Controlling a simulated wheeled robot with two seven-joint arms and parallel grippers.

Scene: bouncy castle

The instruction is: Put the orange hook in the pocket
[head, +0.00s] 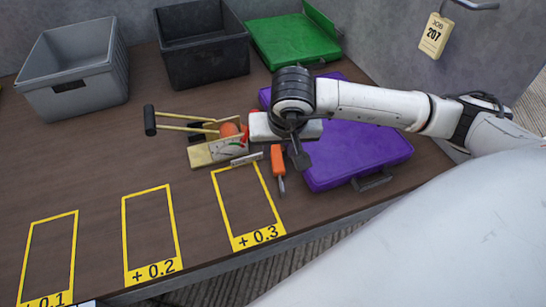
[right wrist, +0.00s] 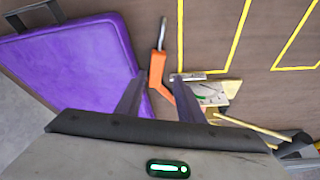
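The orange hook (head: 278,160), with an orange handle and a grey metal end, lies on the brown table just left of the purple case. It also shows in the right wrist view (right wrist: 157,68), where its handle appears between my fingers. My right gripper (head: 299,158) points down above the table beside the hook. In the right wrist view its two fingers (right wrist: 158,88) are apart with nothing clearly held. The height gap to the hook is hard to judge. I cannot make out which thing is the pocket. My left gripper is out of view.
A wooden device with a gauge (head: 217,150) and rods stands close left of the hook. The purple case (head: 355,155) lies right. A grey bin (head: 70,75), black bin (head: 203,55) and green case (head: 292,38) stand behind. Yellow outlined areas (head: 151,235) in front are clear.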

